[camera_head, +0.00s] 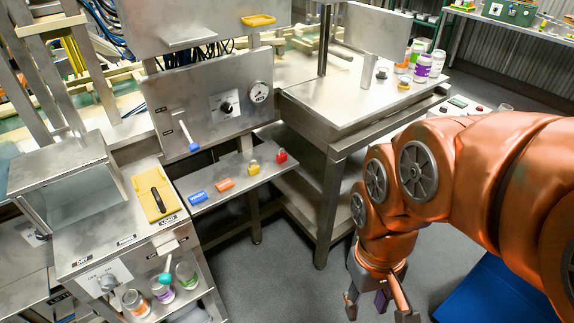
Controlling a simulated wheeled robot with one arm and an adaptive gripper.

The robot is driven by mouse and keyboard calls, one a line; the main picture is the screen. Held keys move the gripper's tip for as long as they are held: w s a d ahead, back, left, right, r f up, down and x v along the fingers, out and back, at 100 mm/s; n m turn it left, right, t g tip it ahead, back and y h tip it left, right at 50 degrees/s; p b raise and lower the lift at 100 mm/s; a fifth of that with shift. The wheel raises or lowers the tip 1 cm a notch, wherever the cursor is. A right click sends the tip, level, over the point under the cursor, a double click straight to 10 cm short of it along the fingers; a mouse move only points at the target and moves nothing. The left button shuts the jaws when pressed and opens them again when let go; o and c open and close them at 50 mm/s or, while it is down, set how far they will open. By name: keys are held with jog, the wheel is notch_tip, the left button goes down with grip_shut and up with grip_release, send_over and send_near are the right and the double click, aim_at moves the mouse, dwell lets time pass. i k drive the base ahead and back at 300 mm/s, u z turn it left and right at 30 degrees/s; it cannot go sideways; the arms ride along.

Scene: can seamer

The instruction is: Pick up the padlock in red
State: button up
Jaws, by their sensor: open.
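The red padlock (281,156) sits at the right end of a narrow metal shelf (228,181) on the front of the machine. A yellow padlock (253,168) is just left of it. An orange item (225,184) and a blue item (197,198) lie further left on the same shelf. My gripper (378,303) hangs at the lower right, pointing down over the floor. Its fingers are spread and empty. It is well apart from the shelf, to the right of it and nearer the camera.
A metal table (345,108) with several jars stands right of the shelf, its corner close to the red padlock. A blue-handled lever (189,139) projects above the shelf. Several cans (162,291) stand at lower left. Grey floor (275,255) lies open between shelf and gripper.

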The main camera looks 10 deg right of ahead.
aim_at(282, 157)
jog(key=z, duration=0.8)
jog(key=i, duration=0.6)
jog(key=u, duration=2.25)
